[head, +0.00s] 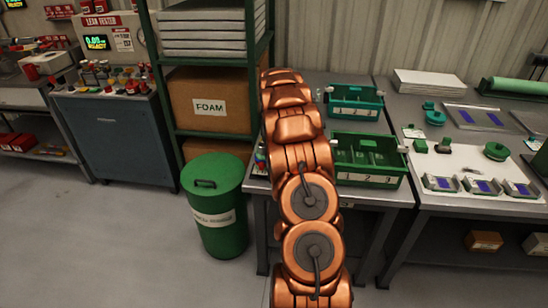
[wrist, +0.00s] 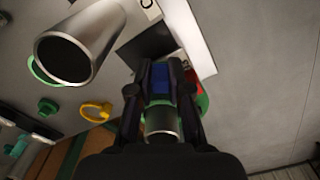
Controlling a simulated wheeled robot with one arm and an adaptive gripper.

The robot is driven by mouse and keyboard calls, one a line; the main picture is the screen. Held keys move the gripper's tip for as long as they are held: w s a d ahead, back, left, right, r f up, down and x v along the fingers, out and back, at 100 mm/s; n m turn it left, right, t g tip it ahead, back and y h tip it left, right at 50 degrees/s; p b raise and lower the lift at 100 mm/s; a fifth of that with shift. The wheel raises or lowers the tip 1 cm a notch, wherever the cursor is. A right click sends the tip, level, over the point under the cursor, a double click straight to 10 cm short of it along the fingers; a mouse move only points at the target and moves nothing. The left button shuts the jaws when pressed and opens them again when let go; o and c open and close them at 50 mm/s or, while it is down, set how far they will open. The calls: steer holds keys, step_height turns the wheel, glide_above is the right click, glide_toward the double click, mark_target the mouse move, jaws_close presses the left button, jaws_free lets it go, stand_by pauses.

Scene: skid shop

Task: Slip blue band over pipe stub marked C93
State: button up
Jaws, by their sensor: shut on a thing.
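In the wrist view my gripper (wrist: 161,80) is shut on a small dark blue piece (wrist: 160,88), which looks like the blue band; only part of it shows between the dark fingers. A short grey metal cylinder (wrist: 160,124) shows between the fingers, nearer the palm; whether it touches the band I cannot tell. A large open-ended metal pipe stub (wrist: 95,35) stands at the upper left, apart from my gripper. No C93 mark is readable. In the head view my copper arm hides the gripper.
A yellow ring (wrist: 95,112) and a green ring (wrist: 48,106) lie left of the gripper in the wrist view. In the head view, green bins (head: 370,181) stand on the bench, a green drum (head: 214,235) stands before the shelf, and a right-hand table holds trays (head: 440,185).

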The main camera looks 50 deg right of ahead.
steer(key=shift+f, duration=0.25)
stand_by(0.4)
steer(key=o, duration=1.3)
steer(key=shift+r, duration=0.1)
step_height(320, 180, up, 11)
steer(key=shift+f+p, duration=0.1)
steer(key=shift+p, duration=0.6)
stand_by(0.7)
steer(key=shift+a, duration=0.1)
stand_by(0.7)
